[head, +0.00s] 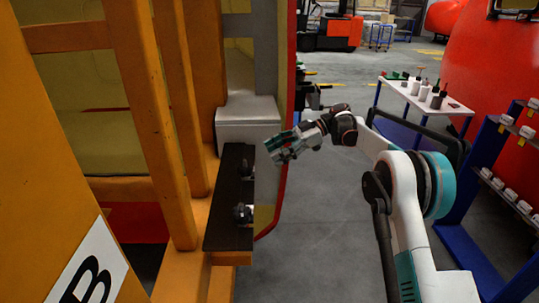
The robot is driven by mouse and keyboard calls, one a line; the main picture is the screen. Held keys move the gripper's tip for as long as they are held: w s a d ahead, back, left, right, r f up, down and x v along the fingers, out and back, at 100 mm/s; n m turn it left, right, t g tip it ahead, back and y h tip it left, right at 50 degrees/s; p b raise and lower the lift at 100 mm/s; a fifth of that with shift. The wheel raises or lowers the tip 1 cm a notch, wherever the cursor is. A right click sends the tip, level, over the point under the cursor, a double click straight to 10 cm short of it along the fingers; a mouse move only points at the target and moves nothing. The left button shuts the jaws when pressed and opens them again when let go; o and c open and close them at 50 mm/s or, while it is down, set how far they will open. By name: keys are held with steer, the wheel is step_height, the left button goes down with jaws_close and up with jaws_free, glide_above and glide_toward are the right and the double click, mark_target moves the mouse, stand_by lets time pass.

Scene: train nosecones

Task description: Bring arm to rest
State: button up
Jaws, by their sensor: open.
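My gripper (271,152) is at the end of my outstretched arm, near the middle of the head view. It points left, beside the yellow frame and close to the edge of a dark board. The jaws are open, and I see nothing held between them. The arm reaches from the lower right up to a bend, then left to the gripper. Whether the gripper touches the board or the red edge behind it, I cannot tell.
The yellow frame (160,120) fills the left. A dark board (232,190) on it bears small dark items. A white-topped table (425,97) with bottles and a blue shelf rack (480,195) stand right. Large red nosecones (490,70) are behind. Grey floor (320,230) is clear between.

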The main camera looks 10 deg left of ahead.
steer(key=s+d+r+m+t+h, duration=0.5)
steer(key=s+d+r+m+t, duration=0.2)
steer(key=s+d+r+m, duration=0.7)
steer(key=s+d+f+m+t+h, duration=0.3)
steer(key=s+d+f+m, duration=0.1)
steer(key=s+d, duration=0.6)
steer(key=s+d+f+m+t+h, duration=0.3)
steer(key=s+d, duration=0.7)
steer(key=s, duration=0.6)
step_height(320, 180, down, 3)
steer(key=shift+f+m+h, duration=0.1)
steer(key=shift+m+h, duration=0.4)
steer(key=shift+m, duration=0.7)
steer(key=shift+a, duration=0.1)
steer(key=shift+c, duration=0.4)
